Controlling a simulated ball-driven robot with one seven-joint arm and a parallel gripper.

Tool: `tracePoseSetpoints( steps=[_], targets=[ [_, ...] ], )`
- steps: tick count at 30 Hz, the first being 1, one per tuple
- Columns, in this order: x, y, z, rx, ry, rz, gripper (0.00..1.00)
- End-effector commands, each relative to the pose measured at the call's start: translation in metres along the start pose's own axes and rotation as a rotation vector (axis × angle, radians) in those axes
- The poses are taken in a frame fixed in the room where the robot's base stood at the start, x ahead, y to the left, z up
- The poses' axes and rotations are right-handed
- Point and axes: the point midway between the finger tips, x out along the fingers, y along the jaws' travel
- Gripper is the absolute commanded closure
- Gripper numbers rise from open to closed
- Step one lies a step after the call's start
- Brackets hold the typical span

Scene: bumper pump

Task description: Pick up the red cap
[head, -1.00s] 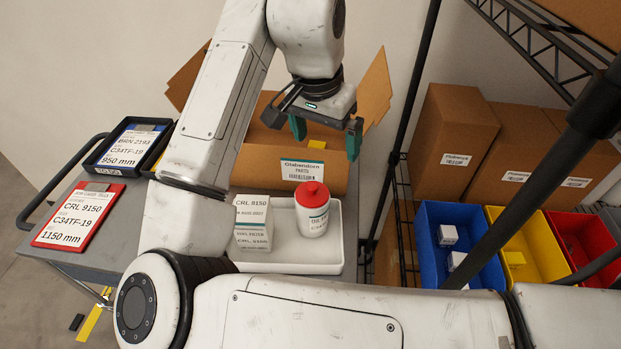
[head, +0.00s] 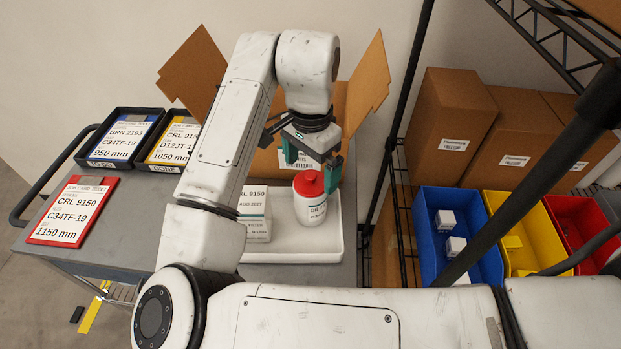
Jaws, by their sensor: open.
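The red cap (head: 308,183) sits on top of a white bottle (head: 311,207) that stands upright in a white tray (head: 293,254) on the cart. My gripper (head: 306,165) is open, with dark green fingers pointing down just above and behind the cap. One finger lies to the right of the cap in the picture. I cannot tell whether the fingers touch the cap.
A white CRL 9150 box (head: 255,215) stands left of the bottle. An open cardboard box (head: 275,165) stands behind. A red-framed card (head: 73,210) and two black trays with cards lie left. A black shelf post (head: 403,120) and colored bins are right.

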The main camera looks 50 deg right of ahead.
Motion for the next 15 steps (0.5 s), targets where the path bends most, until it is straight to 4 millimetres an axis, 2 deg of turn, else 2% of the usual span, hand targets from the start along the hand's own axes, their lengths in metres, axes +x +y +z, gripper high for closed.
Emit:
tracePoseSetpoints(
  steps=[6, 13, 15],
  targets=[
    [0.020, 0.000, 0.000, -0.002, -0.001, 0.000, 0.00],
    [0.021, 0.000, 0.000, -0.001, 0.000, -0.001, 0.00],
    [0.021, 0.000, 0.000, -0.001, 0.000, -0.001, 0.07]
  ],
)
